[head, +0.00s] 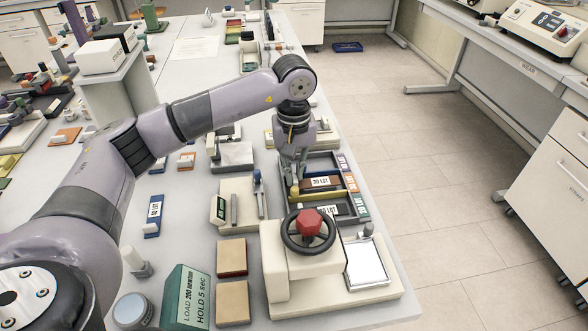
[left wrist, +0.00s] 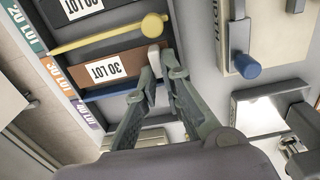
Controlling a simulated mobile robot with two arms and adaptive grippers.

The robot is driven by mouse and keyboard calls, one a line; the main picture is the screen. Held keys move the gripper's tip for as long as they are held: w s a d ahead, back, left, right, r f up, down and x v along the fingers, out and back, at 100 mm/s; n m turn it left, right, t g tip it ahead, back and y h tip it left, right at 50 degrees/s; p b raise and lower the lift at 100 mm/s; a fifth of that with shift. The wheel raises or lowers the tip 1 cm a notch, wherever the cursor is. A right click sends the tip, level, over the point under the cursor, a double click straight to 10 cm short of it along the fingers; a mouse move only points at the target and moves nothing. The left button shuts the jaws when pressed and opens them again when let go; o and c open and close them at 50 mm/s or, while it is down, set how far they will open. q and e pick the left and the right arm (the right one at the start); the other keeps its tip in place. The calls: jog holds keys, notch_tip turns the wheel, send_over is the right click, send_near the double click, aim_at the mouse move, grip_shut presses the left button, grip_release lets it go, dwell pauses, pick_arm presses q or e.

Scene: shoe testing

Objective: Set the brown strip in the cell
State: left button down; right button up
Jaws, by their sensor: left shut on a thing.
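The brown strip (head: 320,182), with a white "30 LOT" label, lies lengthwise at the dark tray (head: 345,160). It also shows in the left wrist view (left wrist: 70,76), lined up with the orange "30 LOT" tag (left wrist: 58,75). A yellow bar runs along one side of it and a blue edge along the other. My left gripper (head: 294,186) points down at the strip's left end. In the left wrist view its fingers (left wrist: 155,82) are shut on the pale tab (left wrist: 154,54) at the strip's end. I cannot tell whether the strip rests on the cell floor. My right gripper is not in view.
Another labelled dark strip (head: 328,211) lies in the neighbouring cell. A press with a red-hubbed wheel (head: 309,224) stands just in front of the tray. A beige gauge block (head: 240,204) stands left of it. The table's right edge is close beyond the tray.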

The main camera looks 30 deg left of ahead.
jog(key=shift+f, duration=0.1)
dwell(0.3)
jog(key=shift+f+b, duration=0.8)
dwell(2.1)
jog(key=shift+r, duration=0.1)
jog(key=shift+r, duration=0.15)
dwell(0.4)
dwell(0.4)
